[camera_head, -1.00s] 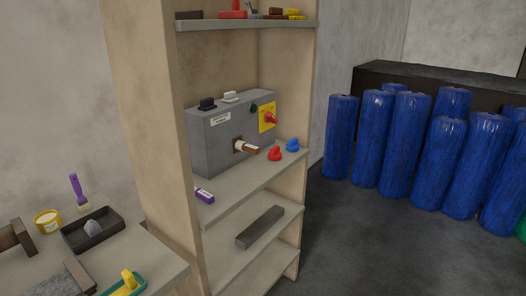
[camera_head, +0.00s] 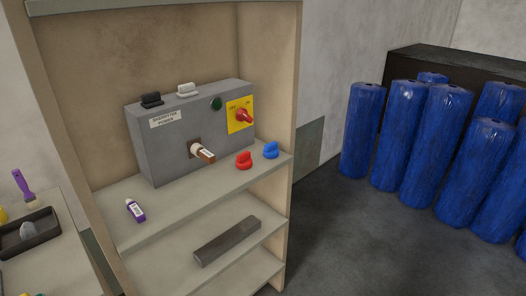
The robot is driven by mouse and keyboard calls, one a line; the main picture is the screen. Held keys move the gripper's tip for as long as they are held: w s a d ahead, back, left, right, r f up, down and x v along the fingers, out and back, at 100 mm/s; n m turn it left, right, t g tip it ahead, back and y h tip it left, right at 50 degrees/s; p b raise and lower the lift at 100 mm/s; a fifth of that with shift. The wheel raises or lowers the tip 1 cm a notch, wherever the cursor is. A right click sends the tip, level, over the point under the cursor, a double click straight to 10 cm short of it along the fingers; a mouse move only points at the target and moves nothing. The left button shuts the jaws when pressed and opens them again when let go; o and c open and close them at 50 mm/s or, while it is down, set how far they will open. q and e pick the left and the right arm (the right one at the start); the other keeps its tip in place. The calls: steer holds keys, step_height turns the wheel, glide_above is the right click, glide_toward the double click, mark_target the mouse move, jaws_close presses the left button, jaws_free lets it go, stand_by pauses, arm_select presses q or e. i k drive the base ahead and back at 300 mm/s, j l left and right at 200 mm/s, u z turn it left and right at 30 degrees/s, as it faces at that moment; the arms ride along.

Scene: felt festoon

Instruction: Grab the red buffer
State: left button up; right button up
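A small red knob-shaped piece (camera_head: 244,160), which may be the red buffer, sits on the middle shelf (camera_head: 190,196) in front of the grey power box. A similar blue piece (camera_head: 271,150) stands just right of it. A black piece (camera_head: 151,100) and a white piece (camera_head: 187,90) of like shape sit on top of the box. Neither of my grippers is in view.
The grey box (camera_head: 170,150) carries a red switch on a yellow plate (camera_head: 240,115) and a brown-tipped handle (camera_head: 203,152). A grey bar (camera_head: 228,241) lies below. Blue rolls (camera_head: 405,135) stand right.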

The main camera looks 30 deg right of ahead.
mark_target(243, 161)
steer(key=i+l, duration=0.1)
steer(key=l, duration=1.15)
steer(key=i, duration=0.05)
